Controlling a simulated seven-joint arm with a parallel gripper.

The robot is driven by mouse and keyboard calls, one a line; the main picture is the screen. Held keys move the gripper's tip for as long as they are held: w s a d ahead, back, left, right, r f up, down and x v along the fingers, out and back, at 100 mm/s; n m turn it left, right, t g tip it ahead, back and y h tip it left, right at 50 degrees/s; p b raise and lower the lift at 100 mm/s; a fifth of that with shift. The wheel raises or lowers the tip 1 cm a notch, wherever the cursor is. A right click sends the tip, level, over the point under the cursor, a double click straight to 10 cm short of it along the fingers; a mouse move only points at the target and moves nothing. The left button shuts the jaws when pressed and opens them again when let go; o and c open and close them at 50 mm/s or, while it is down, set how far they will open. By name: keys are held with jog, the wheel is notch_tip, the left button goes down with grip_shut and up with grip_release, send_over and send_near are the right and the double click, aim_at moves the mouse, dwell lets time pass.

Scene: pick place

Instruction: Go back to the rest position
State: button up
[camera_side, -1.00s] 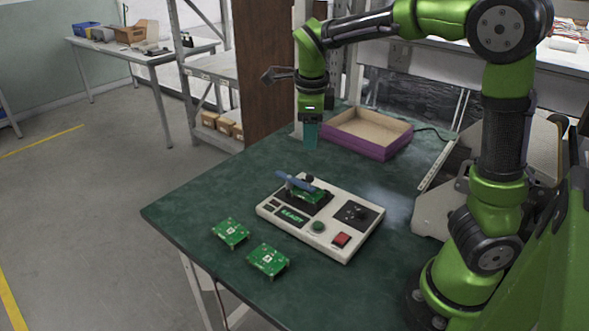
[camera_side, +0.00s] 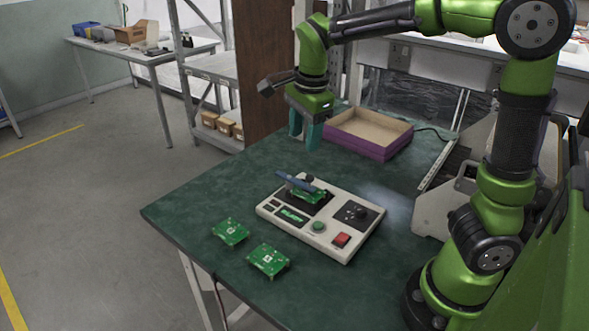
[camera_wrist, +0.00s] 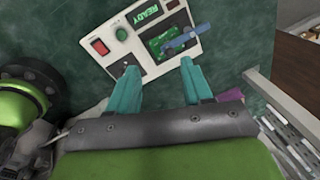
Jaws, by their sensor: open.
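My gripper (camera_side: 305,136) is open and empty, above the far part of the green table (camera_side: 200,190). Its two teal fingers are apart, and it hangs left of the purple box. The gripper also shows in the wrist view (camera_wrist: 157,82), with nothing between its fingers. A white test device (camera_side: 335,225) stands on the table, nearer the camera than my gripper. It also shows at the top of the wrist view (camera_wrist: 160,62), its screen reading READY. A green circuit board (camera_side: 308,196) sits in the device with a blue bar (camera_side: 300,182) across it.
An open purple box (camera_side: 367,135) stands at the far table edge. Two loose green circuit boards, one at left (camera_side: 230,232) and one nearer (camera_side: 268,260), lie at the table's front left. A wooden panel (camera_side: 265,80) rises behind the table.

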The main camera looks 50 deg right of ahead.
jog(key=s+a+r+n+t+y, duration=0.1)
jog(key=s+a+n+t, duration=0.4)
jog(key=s+n, duration=0.8)
jog(key=a+n+y, duration=0.1)
jog(key=n, duration=0.3)
jog(key=shift+s+a+r+y, duration=0.15)
jog(key=shift+s+a+y, duration=0.1)
jog(key=shift+y, duration=0.15)
jog(key=shift+o, duration=0.3)
